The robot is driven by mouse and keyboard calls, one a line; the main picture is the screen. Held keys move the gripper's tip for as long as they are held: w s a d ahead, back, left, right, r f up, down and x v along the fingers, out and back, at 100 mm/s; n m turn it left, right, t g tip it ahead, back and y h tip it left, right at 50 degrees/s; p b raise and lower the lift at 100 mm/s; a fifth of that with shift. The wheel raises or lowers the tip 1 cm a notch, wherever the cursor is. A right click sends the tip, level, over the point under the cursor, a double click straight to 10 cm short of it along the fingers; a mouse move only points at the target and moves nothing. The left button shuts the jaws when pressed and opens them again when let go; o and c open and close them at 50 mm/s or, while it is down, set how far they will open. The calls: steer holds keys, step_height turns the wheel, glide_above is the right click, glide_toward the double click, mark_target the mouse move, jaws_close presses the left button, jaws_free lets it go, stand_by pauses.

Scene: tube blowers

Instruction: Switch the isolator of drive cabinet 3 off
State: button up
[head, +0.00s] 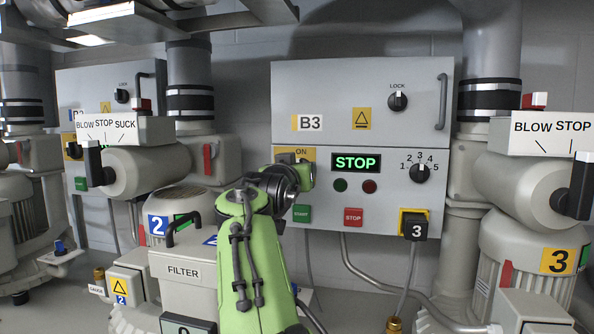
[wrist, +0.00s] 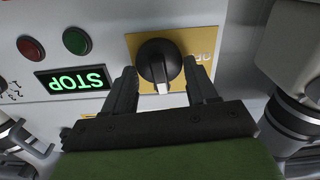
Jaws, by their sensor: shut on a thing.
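The B3 drive cabinet (head: 285,88) stands in the middle of the head view, with a "3" tag below it. Its isolator knob (wrist: 158,60) is black on a yellow plate (head: 301,152). In the head view my arm covers the knob, but "ON" shows at the plate's top. The wrist view is upside down. There the knob's white mark points down the picture, toward the ON side, and part of "OFF" shows at the plate's right. My gripper (wrist: 160,69) is shut on the knob, one dark finger on each side.
The lit STOP display (head: 357,163), two lamps and a selector dial (head: 420,173) sit right of the isolator. A black plug (head: 414,227) hangs below. Blower 3 (head: 520,185) stands right, blower 2 (head: 150,170) left.

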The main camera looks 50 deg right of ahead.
steer(key=shift+w+a+f+n+p, duration=0.1)
steer(key=shift+n+p, duration=0.2)
steer(key=shift+n, duration=2.5)
steer(key=shift+w+d+f+n+p, duration=0.1)
steer(key=shift+n+p, duration=0.15)
steer(key=shift+n, duration=2.55)
steer(key=shift+w+a+f+n+p, duration=0.1)
steer(key=shift+n+p, duration=0.2)
steer(key=shift+n, duration=2.5)
steer(key=o, duration=1)
steer(key=b+v, duration=0.4)
steer(key=v, duration=1.1)
steer(key=shift+s+a, duration=0.3)
